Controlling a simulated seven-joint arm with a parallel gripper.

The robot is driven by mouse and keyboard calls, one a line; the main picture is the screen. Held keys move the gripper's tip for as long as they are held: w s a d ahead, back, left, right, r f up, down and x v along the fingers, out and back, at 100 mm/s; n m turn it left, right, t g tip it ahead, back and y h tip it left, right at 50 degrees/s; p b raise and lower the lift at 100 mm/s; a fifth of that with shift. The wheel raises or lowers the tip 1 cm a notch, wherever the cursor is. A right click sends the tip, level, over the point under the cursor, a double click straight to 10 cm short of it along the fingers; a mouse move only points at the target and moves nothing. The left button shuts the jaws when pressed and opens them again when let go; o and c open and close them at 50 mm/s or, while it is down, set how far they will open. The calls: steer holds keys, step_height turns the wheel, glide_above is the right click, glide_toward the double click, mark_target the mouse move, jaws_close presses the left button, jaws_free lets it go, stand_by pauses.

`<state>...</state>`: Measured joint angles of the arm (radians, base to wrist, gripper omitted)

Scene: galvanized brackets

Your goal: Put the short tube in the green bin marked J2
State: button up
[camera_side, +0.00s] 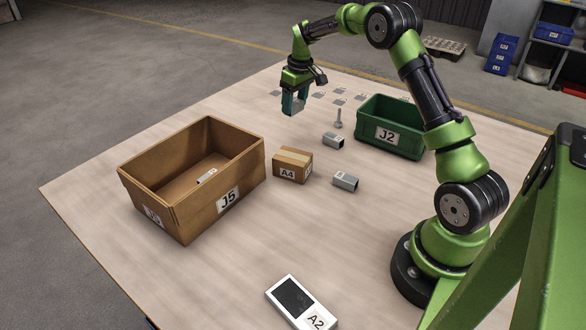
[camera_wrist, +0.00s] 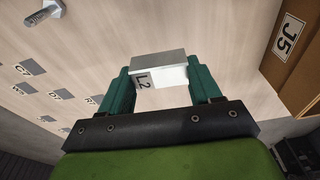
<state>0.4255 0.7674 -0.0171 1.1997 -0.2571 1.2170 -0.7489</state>
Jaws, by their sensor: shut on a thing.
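Two grey square tubes lie on the table in the side view, one (camera_side: 333,140) in front of the green bin and one (camera_side: 345,182) nearer the camera; I cannot tell surely which is shorter. The green bin (camera_side: 405,146), marked J2, stands at the back right. My gripper (camera_side: 293,106) is above the table at the back, left of the green bin. In the wrist view, its teal fingers (camera_wrist: 160,84) are shut on a grey metal piece (camera_wrist: 168,66) labelled L2. The piece looks like an angled bracket; its full shape is partly hidden.
A cardboard box (camera_side: 222,160) marked J5 stands at the left with a small labelled piece inside. A small carton (camera_side: 293,165) marked A4, an upright bolt (camera_side: 339,119) and a white device (camera_side: 300,304) marked A2 are on the table. Several flat labels lie at the back.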

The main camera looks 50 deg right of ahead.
steer(key=s+d+r+m, duration=0.1)
steer(key=s+d+r, duration=0.1)
steer(key=s+d, duration=0.65)
steer(key=s+d+r+m, duration=0.1)
steer(key=s+d+r, duration=0.1)
steer(key=s+d, duration=0.65)
steer(key=s+f+n, duration=0.1)
steer(key=s+n, duration=0.1)
steer(key=s, duration=0.7)
steer(key=shift+n, duration=0.3)
steer(key=f, duration=0.6)
steer(key=d+f, duration=0.1)
steer(key=f, duration=0.3)
steer(key=shift+f, duration=0.15)
steer(key=o, duration=1.1)
